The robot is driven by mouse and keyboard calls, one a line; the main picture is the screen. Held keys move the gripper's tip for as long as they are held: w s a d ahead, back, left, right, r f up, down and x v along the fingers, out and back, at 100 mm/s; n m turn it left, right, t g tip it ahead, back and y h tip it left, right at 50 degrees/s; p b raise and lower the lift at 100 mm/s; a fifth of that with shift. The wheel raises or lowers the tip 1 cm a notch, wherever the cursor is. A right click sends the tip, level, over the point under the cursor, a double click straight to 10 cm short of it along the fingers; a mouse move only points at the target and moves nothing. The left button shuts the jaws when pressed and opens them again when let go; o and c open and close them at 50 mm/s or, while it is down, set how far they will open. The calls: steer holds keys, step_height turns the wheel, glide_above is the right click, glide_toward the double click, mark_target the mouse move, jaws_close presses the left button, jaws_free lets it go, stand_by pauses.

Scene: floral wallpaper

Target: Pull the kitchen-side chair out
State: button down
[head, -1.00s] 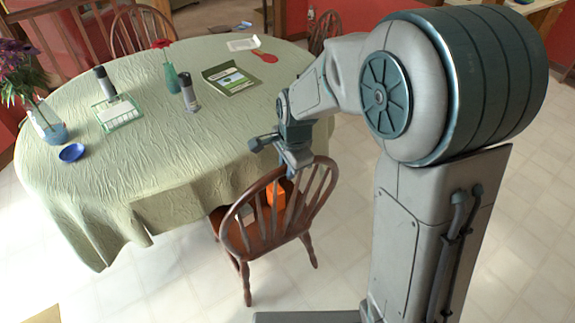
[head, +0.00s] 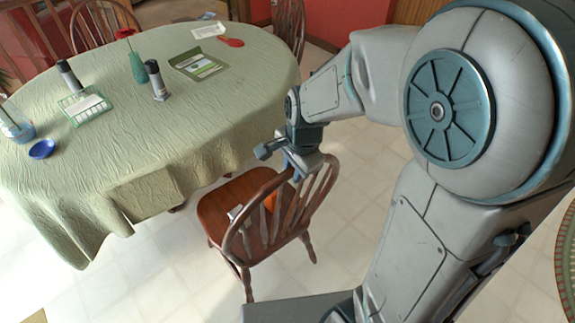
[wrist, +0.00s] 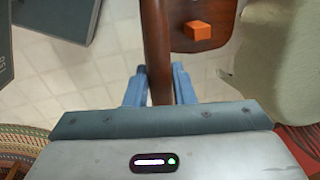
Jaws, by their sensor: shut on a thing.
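A brown wooden chair (head: 225,208) with a spindle back stands at the near right side of the oval table (head: 190,130). Its seat shows clear of the hanging cloth, with an orange block (head: 270,201) and a small pale item on it. My gripper (head: 297,172) is on the top of the chair's back. In the wrist view, my gripper's blue fingers (wrist: 159,78) stand either side of the chair's back rail (wrist: 157,45), shut on it. The orange block (wrist: 197,30) also shows there on the seat. The chair is upright.
Pale tiled floor lies around the chair. Other chairs stand at the table's far side (head: 100,22) and far right (head: 289,22). A patterned round edge (head: 567,250) shows at the right. The table holds a green vase (head: 137,68) and a blue bowl (head: 41,149).

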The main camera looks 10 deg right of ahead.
steer(key=c, duration=1.2)
jaws_free()
steer(key=shift+c, duration=0.2)
step_height(320, 180, up, 14)
steer(key=s+d, duration=0.1)
steer(key=s, duration=0.1)
steer(key=shift+s+d+f, duration=0.15)
steer(key=shift+f, duration=0.05)
steer(key=s+d+f+n+t+h, duration=0.1)
steer(key=s+d+f+n, duration=0.4)
steer(key=s+n, duration=0.5)
steer(key=shift+d+f+n, duration=0.2)
steer(key=shift+d+n, duration=0.4)
steer(key=shift+n, duration=0.4)
